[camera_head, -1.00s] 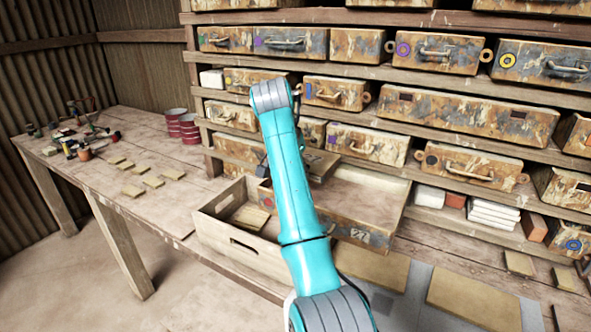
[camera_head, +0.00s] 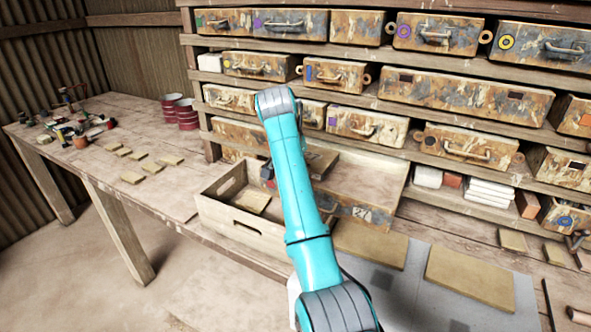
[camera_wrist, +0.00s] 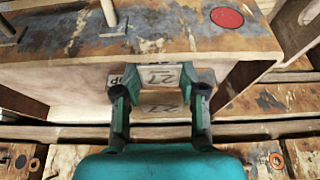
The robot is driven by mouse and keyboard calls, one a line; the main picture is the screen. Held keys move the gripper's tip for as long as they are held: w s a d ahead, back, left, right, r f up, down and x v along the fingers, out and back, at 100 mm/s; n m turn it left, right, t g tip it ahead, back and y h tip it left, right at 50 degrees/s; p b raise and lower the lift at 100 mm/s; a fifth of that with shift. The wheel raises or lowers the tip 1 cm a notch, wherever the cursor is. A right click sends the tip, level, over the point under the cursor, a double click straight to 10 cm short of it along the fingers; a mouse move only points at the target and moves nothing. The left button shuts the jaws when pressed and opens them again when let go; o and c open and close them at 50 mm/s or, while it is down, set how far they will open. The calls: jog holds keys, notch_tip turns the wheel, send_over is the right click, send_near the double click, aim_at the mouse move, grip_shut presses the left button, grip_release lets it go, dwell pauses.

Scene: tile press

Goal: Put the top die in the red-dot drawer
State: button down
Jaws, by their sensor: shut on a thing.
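The red-dot drawer stands open, pulled out of the rack; its rusty front (camera_head: 368,212) faces me in the head view. In the wrist view its front, with wooden handle pegs and the red dot (camera_wrist: 227,17), is at the top. My gripper (camera_wrist: 160,92) is shut on the die (camera_wrist: 160,76), a block with white tags, one reading 27. The die overlaps the drawer's pale interior in that view; its height above the floor of the drawer is unclear. A brown block that looks like the die (camera_head: 322,163) shows beside my arm in the head view. My arm hides the gripper there.
A wooden crate (camera_head: 238,230) with a tan slab (camera_head: 253,200) stands left of the drawer. Closed rusty drawers fill the rack above. Grey and tan plates (camera_head: 470,278) lie right on the bench. Red drums (camera_head: 187,115) stand at the left.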

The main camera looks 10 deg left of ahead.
jog(key=shift+r, duration=0.1)
jog(key=c, duration=0.6)
grip_release()
